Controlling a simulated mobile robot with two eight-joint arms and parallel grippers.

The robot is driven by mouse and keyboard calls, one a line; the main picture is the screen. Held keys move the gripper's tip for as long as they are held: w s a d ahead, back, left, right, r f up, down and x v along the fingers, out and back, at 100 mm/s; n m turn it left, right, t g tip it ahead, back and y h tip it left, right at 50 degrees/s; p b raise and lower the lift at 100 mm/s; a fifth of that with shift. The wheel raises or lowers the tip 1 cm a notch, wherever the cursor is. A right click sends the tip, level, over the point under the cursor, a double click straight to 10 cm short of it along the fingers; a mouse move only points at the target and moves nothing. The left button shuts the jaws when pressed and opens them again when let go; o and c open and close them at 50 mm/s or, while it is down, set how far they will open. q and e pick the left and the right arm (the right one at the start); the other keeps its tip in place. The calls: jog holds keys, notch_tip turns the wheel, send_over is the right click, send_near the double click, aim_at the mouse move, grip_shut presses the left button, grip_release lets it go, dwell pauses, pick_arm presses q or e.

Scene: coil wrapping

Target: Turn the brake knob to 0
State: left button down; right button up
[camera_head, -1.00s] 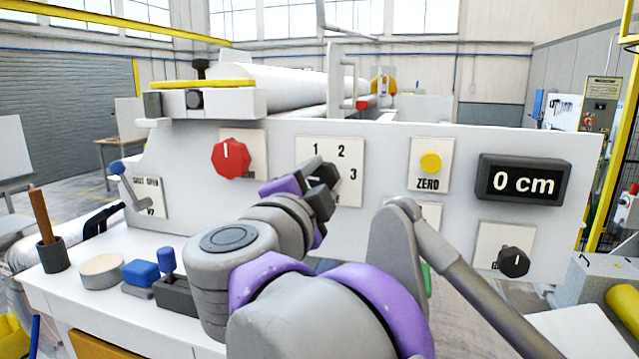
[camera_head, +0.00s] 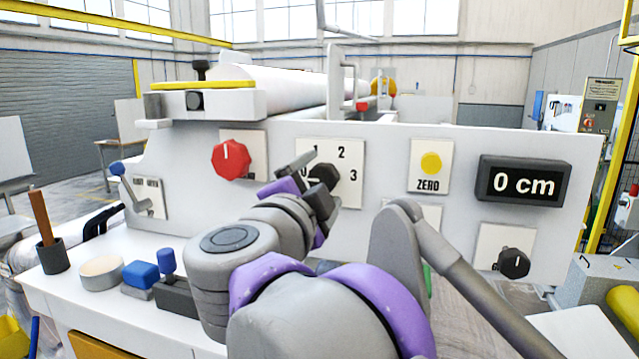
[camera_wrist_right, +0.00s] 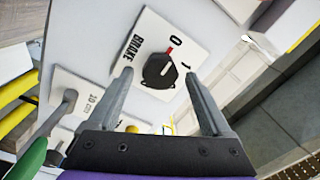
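The brake knob (camera_wrist_right: 158,72) is black and round-sided, on a white plate (camera_wrist_right: 150,28) marked BRAKE, 0 and 1 in the right wrist view. A red mark at the knob's edge lies close to the 0.
A red knob (camera_head: 231,159), a yellow ZERO button (camera_head: 431,163) and a display reading 0 cm (camera_head: 520,182) sit on the white panel. A lever (camera_wrist_right: 62,108) stands by the 10 cm plate beside the brake plate. Small blue items (camera_head: 140,273) are on the ledge.

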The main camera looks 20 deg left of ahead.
pick_arm(q)
jog(key=shift+s+f+b, duration=0.3)
jog(key=shift+f+b, duration=0.1)
jog(key=shift+f, duration=0.15)
jog(key=shift+s+f+b, duration=0.25)
jog(key=shift+f+b, duration=0.1)
jog(key=shift+f, duration=0.2)
pick_arm(e)
jog(key=s, duration=1.1)
jog(key=shift+f, duration=0.15)
jog(key=shift+w, duration=0.1)
